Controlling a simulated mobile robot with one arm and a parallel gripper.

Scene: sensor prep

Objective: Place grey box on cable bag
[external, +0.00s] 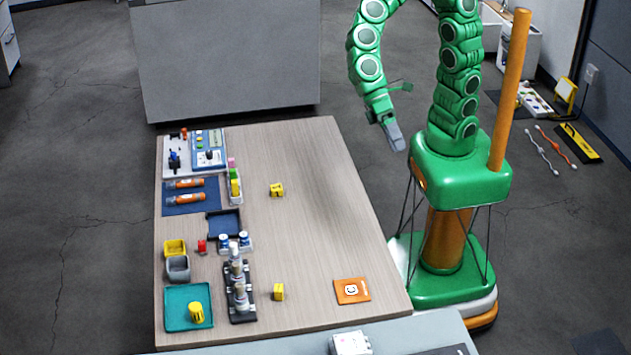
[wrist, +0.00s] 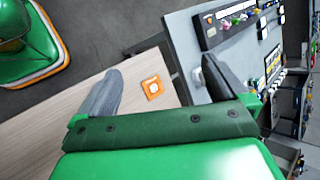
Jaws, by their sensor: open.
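A small grey box (external: 178,268), open at the top, stands on the left side of the table, just below a yellow box. A flat orange square with a white face print (external: 352,291) lies near the table's front right corner; it looks like the cable bag, though I cannot be sure. The same orange square shows in the wrist view (wrist: 152,87), between and beyond the fingers. My gripper (external: 395,138) is raised beyond the table's right edge, far from the grey box. In the wrist view my gripper (wrist: 162,66) is open and empty. The grey box is not clear there.
The wooden table (external: 320,200) is mostly clear in its middle and right. Two yellow blocks (external: 277,189) (external: 279,292) stand there. Around the grey box are the yellow box (external: 175,248), a red piece (external: 202,246), a teal tray (external: 178,310) and a black rack with bottles (external: 240,305).

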